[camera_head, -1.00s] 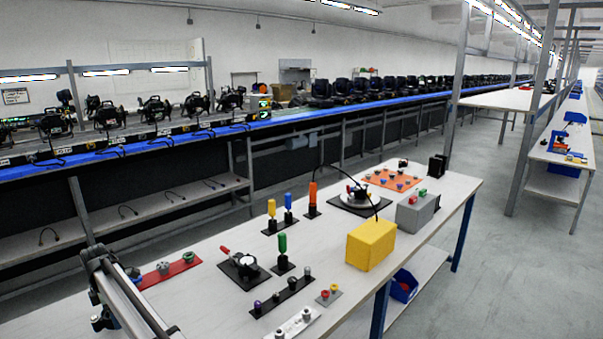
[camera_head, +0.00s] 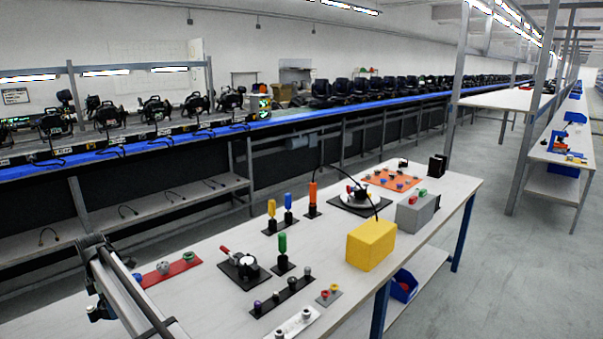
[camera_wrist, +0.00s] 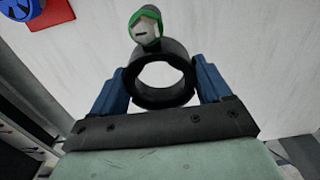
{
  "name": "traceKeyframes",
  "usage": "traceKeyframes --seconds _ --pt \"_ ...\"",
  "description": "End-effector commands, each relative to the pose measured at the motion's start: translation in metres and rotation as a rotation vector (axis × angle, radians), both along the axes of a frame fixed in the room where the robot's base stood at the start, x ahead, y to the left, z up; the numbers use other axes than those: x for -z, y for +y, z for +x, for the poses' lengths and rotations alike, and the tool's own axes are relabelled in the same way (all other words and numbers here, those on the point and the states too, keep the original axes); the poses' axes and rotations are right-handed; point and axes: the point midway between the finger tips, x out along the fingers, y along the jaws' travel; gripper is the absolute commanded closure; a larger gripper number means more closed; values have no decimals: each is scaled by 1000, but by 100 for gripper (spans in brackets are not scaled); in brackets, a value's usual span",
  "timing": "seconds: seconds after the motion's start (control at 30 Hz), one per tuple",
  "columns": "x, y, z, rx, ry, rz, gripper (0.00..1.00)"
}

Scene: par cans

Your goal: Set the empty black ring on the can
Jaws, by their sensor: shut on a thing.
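In the wrist view my gripper (camera_wrist: 161,74) has its two blue fingers closed on the sides of a black ring (camera_wrist: 172,50). The ring's hole is empty, and a pale surface shows through it. A small green-rimmed piece with a grey-white face (camera_wrist: 147,27) shows at the ring's far edge; I cannot tell whether it touches the ring. In the head view my arm is at the lower left, and the ring in the grip is too small to make out. I cannot tell for certain which thing is the can.
A red plate (camera_head: 184,266) with knobs lies near my arm; part of a red plate (camera_wrist: 45,14) shows in the wrist view. A black base (camera_head: 230,273) with a red lever, coloured upright handles and a yellow box (camera_head: 371,246) stand further right on the pale bench (camera_head: 210,305).

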Motion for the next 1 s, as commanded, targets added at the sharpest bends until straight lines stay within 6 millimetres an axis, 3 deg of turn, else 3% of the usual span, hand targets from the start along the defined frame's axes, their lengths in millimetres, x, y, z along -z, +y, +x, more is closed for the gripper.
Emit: traceKeyframes --seconds 0.67,0.83,1.0 --pt "-2 -5 5 7 0 0 49" --pt "-3 -30 34 46 -1 1 49" --pt "-10 -75 80 113 -1 1 49"
